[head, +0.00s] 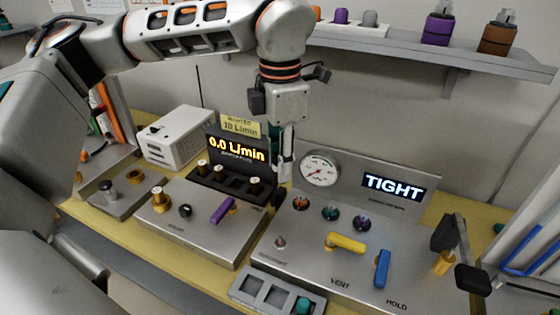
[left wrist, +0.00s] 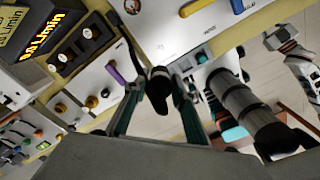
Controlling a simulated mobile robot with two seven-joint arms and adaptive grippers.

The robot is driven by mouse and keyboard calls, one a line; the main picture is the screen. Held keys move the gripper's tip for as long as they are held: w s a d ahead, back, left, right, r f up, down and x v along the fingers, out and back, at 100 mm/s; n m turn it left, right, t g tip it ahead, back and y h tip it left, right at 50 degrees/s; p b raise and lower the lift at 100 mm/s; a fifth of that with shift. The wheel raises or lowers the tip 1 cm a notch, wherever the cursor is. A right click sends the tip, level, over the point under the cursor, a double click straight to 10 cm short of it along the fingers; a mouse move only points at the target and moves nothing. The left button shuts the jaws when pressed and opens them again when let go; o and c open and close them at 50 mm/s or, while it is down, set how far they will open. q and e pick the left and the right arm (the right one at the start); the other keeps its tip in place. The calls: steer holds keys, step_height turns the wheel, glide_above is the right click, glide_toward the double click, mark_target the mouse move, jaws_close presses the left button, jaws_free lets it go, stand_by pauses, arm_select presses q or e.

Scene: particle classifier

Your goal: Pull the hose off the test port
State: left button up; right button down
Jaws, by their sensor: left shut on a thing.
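My left gripper (head: 285,178) points down between the flow unit and the gauge panel. In the left wrist view its two dark green fingers (left wrist: 158,88) close around a black piece (left wrist: 159,98), which looks like the hose end. In the head view the fingers hide most of it, and I cannot tell whether it still sits on a port. The gauge panel (head: 283,262) has several coloured ring ports (head: 330,212) and a display (head: 393,187) reading TIGHT.
The flow unit (head: 180,237) with a 0.0 L/min display (head: 237,149) stands just left of my gripper. A yellow lever (head: 346,243) and a blue lever (head: 382,269) stick up from the panel. A shelf (head: 420,55) with bottles hangs behind.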

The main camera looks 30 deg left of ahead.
arm_select(q)
steer(key=shift+r+p, duration=1)
steer(key=shift+r, duration=0.35)
steer(key=shift+r+p, duration=0.4)
steer(key=shift+r, duration=1.15)
